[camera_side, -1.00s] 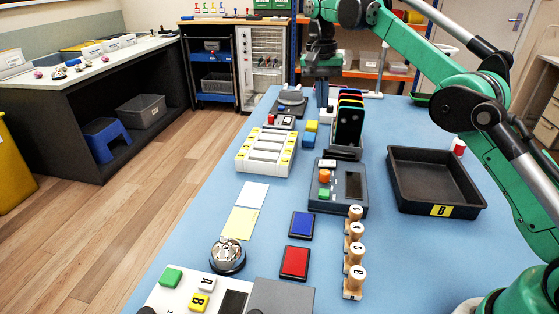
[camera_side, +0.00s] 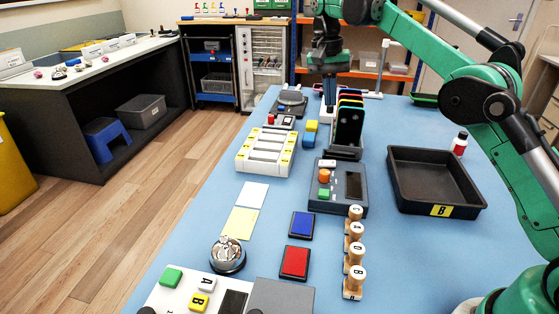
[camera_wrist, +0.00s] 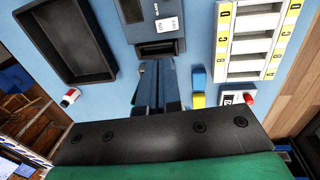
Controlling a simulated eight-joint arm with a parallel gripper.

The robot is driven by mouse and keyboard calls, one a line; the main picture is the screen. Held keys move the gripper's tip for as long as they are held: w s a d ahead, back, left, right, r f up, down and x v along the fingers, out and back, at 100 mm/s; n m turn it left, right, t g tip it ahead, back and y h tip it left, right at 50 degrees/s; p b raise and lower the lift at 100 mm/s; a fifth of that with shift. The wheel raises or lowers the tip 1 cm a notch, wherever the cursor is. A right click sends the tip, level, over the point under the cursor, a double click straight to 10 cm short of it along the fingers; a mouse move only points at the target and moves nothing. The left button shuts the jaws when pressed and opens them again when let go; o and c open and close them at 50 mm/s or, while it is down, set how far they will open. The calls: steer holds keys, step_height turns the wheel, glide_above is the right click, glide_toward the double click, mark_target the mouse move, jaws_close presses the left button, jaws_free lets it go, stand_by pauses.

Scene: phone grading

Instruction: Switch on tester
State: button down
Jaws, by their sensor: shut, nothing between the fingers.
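The tester, probably the dark grey box (camera_side: 350,187), sits mid-table with an orange knob (camera_side: 324,176), a green button (camera_side: 324,193) and a dark screen (camera_side: 354,185). Part of it shows at the top of the wrist view (camera_wrist: 170,28), where the knob and button cannot be made out. My gripper (camera_side: 329,100) is shut and empty, beyond the tester and behind the phone rack, apart from the tester. In the wrist view its dark fingers (camera_wrist: 158,68) seem to point toward the tester, covering much of the rack area.
A rack of upright phones with coloured edges (camera_side: 349,122) stands just beyond the tester. A black tray (camera_side: 440,211) lies to the right, a white slotted holder (camera_side: 238,162) to the left. Wooden stamps (camera_side: 354,257) stand in front. Blue (camera_side: 308,140) and yellow (camera_side: 311,126) blocks lie beside the rack.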

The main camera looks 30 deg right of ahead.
mark_target(326, 163)
steer(key=f, duration=0.4)
steer(key=s+d+f, duration=0.1)
steer(key=f, duration=0.9)
steer(key=shift+s+d, duration=0.15)
steer(key=shift+s, duration=0.05)
steer(key=shift+d+f+t, duration=0.1)
steer(key=shift+f+t, duration=0.05)
steer(key=shift+t, duration=0.15)
steer(key=shift+w, duration=0.1)
steer(key=shift+w+a+r, duration=0.2)
steer(key=shift+w+a, duration=0.25)
steer(key=shift+a, duration=0.15)
steer(key=shift+w+a+r, duration=0.1)
steer(key=shift+r, duration=1.3)
steer(key=shift+w+a+r, duration=0.1)
steer(key=shift+r, duration=1.3)
steer(key=shift+s, duration=0.1)
